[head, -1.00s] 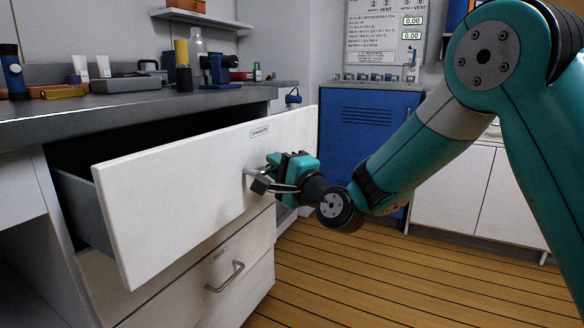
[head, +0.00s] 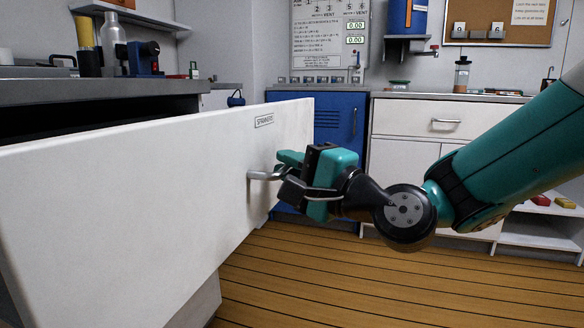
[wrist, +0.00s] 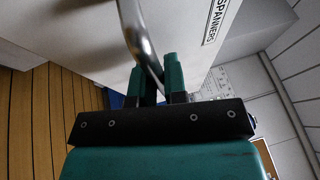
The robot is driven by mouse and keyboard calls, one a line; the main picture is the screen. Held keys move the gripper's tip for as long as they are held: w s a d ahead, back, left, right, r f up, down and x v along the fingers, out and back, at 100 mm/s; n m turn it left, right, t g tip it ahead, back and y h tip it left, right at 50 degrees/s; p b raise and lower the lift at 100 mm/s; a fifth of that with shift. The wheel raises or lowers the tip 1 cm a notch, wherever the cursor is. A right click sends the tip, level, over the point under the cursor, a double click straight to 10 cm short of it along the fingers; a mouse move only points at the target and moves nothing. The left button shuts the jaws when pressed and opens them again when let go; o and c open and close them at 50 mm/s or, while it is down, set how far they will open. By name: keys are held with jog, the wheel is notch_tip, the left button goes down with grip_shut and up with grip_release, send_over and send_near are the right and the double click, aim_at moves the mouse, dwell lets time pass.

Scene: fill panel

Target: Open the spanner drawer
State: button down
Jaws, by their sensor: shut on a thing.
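The spanner drawer (head: 130,190) has a white front with a label reading SPANNERS, and it stands pulled out from under the grey worktop. The label also shows in the wrist view, on the drawer front (wrist: 195,35). My gripper (head: 283,172) is shut on the drawer's metal handle (head: 258,176). In the wrist view the curved handle (wrist: 138,38) runs down between the two teal fingers (wrist: 158,82). The inside of the drawer is hidden behind its front in the head view.
The grey worktop (head: 110,92) above carries a flask (head: 113,45) and a blue device (head: 142,58). A blue cabinet (head: 335,115) stands behind my gripper, with white cupboards (head: 410,125) to its right. The wooden floor (head: 300,270) below is clear.

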jog(key=shift+d, duration=0.15)
jog(key=c, duration=1.2)
grip_release()
jog(key=shift+o, duration=0.2)
jog(key=b+v, duration=1.1)
jog(key=v, duration=0.6)
jog(key=shift+b, duration=0.35)
jog(key=shift+s+d+f, duration=0.1)
